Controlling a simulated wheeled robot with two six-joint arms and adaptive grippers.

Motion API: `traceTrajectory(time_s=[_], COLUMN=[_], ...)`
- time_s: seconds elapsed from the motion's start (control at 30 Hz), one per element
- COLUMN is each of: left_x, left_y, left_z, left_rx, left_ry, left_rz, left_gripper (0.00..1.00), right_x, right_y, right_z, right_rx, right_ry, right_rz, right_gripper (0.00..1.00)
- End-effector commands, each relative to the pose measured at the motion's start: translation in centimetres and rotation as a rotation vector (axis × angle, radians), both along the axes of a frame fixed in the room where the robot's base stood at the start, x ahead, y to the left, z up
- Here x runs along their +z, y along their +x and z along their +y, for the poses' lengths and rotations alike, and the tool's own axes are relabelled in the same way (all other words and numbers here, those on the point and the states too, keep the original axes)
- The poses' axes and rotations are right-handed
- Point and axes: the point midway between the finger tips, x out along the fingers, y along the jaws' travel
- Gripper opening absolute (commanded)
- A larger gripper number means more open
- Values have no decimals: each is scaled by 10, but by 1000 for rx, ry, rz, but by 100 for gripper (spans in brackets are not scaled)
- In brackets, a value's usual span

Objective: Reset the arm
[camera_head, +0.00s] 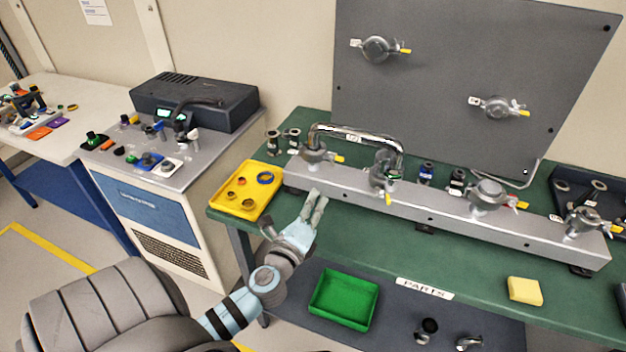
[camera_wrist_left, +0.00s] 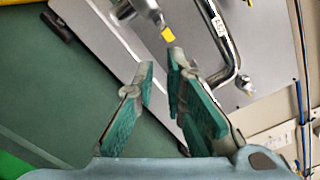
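My left gripper (camera_head: 316,202) is over the green bench (camera_head: 350,220), just in front of the long grey metal rail (camera_head: 450,215), between the yellow tray and the rail's valves. In the left wrist view its two teal-padded fingers (camera_wrist_left: 160,76) stand apart with nothing between them, so it is open and empty. Beyond the fingertips in that view are the rail (camera_wrist_left: 95,45), a yellow-handled valve (camera_wrist_left: 168,35) and a bent metal pipe (camera_wrist_left: 232,45). My right gripper is not in view.
The yellow tray (camera_head: 239,211) holds several rings. A green tray (camera_head: 343,322) sits on the dark lower mat, and a yellow block (camera_head: 525,291) lies on the bench at right. A grey panel (camera_head: 460,80) with two valves stands behind. A cabinet (camera_head: 150,220) stands at left.

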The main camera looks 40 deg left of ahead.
Motion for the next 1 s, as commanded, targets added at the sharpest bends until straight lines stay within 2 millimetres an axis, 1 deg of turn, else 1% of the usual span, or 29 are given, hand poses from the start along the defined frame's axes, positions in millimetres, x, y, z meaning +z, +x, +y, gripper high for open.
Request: traceTrajectory(time_s=[0.37, 0.43, 0.47, 0.5, 0.57, 0.6, 0.67, 0.7, 0.77, 0.8, 0.87, 0.9, 0.97, 1.0], left_x=[0, -1, -3, -7, -21, -35, -59, -74, -93, -103, -114, -120, -126, -128], left_y=[1, -1, -5, -13, -34, -51, -77, -95, -119, -135, -156, -170, -189, -202], left_z=[0, 1, 3, 7, 13, 14, 8, 0, -16, -28, -47, -60, -80, -94], left_rx=[0, 13, 33, 79, 187, 272, 401, 484, 597, 666, 761, 820, 905, 960], left_ry=[0, -31, -75, -177, -414, -590, -842, -992, -1180, -1285, -1416, -1493, -1593, -1651], left_rz=[0, -2, -6, -13, -19, -15, 5, 26, 67, 97, 145, 181, 236, 274], left_gripper=[12, 12, 12, 12, 12, 12, 12, 12, 12, 12, 12, 12, 12, 12], right_x=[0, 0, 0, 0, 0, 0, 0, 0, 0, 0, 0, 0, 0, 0], right_y=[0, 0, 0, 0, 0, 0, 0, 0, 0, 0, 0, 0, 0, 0], right_z=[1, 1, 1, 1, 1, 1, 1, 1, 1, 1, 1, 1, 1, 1], right_rx=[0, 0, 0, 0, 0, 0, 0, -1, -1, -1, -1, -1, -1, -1], right_ry=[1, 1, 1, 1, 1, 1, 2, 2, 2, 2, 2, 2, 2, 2], right_rz=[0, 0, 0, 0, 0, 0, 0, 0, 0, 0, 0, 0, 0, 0], right_gripper=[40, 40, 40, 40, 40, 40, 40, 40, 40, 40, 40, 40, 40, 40])
